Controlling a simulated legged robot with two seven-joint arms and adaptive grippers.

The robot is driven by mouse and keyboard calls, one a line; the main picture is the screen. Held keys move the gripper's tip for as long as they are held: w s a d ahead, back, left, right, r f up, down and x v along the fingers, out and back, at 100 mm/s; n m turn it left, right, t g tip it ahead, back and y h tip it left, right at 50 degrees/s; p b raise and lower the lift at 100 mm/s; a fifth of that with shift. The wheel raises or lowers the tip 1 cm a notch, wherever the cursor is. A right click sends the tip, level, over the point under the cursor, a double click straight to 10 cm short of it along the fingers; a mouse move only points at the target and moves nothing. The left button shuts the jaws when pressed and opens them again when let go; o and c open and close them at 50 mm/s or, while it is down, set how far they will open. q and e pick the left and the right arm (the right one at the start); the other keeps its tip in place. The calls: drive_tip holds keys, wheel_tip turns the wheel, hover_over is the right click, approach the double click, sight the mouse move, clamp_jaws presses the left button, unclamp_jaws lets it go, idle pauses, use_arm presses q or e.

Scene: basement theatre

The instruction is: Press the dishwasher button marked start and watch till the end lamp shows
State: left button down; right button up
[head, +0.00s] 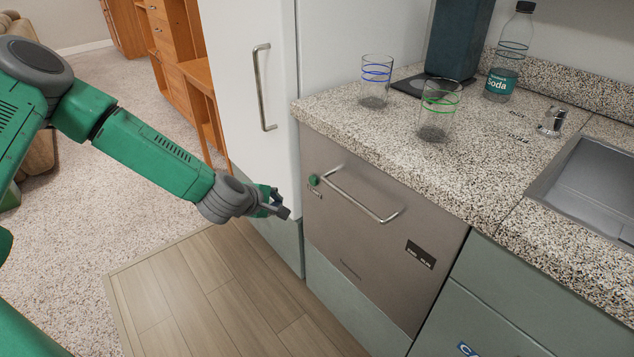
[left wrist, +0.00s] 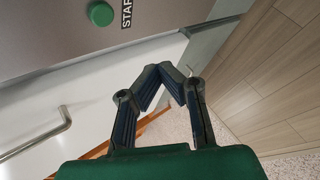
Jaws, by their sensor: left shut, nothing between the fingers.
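The dishwasher (head: 350,238) has a grey-brown front under the counter, with a bar handle (head: 362,195) across its upper part. A round green button (head: 314,180) sits at its upper left, with a small label below it. In the left wrist view the button (left wrist: 100,13) is near the top edge, beside lettering (left wrist: 126,14) cut off after "STAR". My left gripper (head: 284,211) is shut and empty, to the left of and lower than the button, apart from it; its fingertips (left wrist: 170,76) meet in the left wrist view. A dark panel (head: 420,254) is at the lower right; no lit lamp is discernible.
A white fridge (head: 255,90) with a tall handle (head: 262,88) stands left of the dishwasher. The speckled counter (head: 400,160) holds two glasses (head: 376,82) (head: 437,110), a soda bottle (head: 507,55) and a sink (head: 595,190). Floor in front is clear.

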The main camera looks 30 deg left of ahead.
sight(313, 181)
use_arm(q)
drive_tip(key=w+d+b, duration=0.1)
drive_tip(key=w+d, duration=0.2)
drive_tip(key=w, duration=0.5)
idle(0.9)
drive_tip(key=shift+a+f, duration=0.1)
drive_tip(key=shift+a+f, duration=0.1)
drive_tip(key=shift+a, duration=0.15)
drive_tip(key=shift+w+d, duration=0.1)
drive_tip(key=shift+d, duration=0.1)
drive_tip(key=shift+w+d, duration=0.1)
drive_tip(key=shift+w, duration=0.15)
